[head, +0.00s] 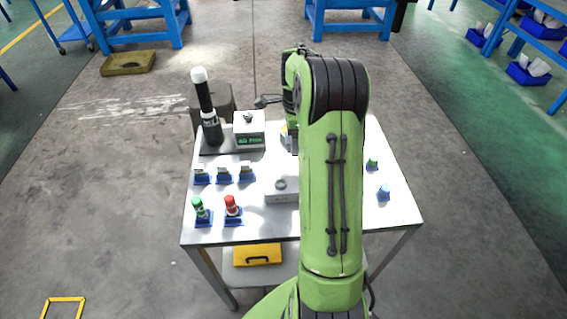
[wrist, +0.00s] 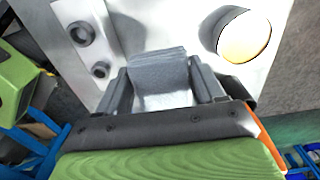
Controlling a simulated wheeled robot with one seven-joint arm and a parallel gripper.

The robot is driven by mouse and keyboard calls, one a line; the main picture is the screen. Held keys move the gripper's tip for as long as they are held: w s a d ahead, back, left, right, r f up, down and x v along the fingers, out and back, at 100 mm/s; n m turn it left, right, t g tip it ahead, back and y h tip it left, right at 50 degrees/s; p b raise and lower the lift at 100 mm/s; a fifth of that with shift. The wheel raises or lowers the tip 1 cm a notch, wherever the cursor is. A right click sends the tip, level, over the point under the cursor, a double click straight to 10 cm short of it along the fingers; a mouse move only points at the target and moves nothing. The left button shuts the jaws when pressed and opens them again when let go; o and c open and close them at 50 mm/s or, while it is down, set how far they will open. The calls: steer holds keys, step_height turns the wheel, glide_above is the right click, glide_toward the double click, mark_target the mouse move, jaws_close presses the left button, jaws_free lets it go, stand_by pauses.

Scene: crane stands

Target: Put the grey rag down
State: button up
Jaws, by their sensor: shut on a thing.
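The grey rag (wrist: 160,76) shows in the wrist view as a folded, pale grey cloth. My gripper (wrist: 162,84) is shut on it, with one dark finger at each side of the cloth. The white table top (wrist: 185,20) lies beyond the rag; I cannot tell whether the rag touches it. In the head view my green arm reaches over the table (head: 230,232) and hides the rag and the fingertips.
Left of my arm stand a black-and-white cylinder (head: 205,100), a scale (head: 249,131), small blue holders (head: 224,176), a green-topped bottle (head: 201,211), a red bottle (head: 232,206) and a grey box (head: 281,193). A blue holder (head: 383,193) stands right. The wrist view shows a round pale disc (wrist: 244,36).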

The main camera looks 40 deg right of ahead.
mark_target(294, 168)
steer(key=f+b, duration=0.2)
steer(key=f, duration=0.7)
steer(key=shift+s, duration=0.2)
steer(key=shift+f, duration=0.1)
steer(key=shift+f, duration=0.15)
steer(key=o, duration=1.1)
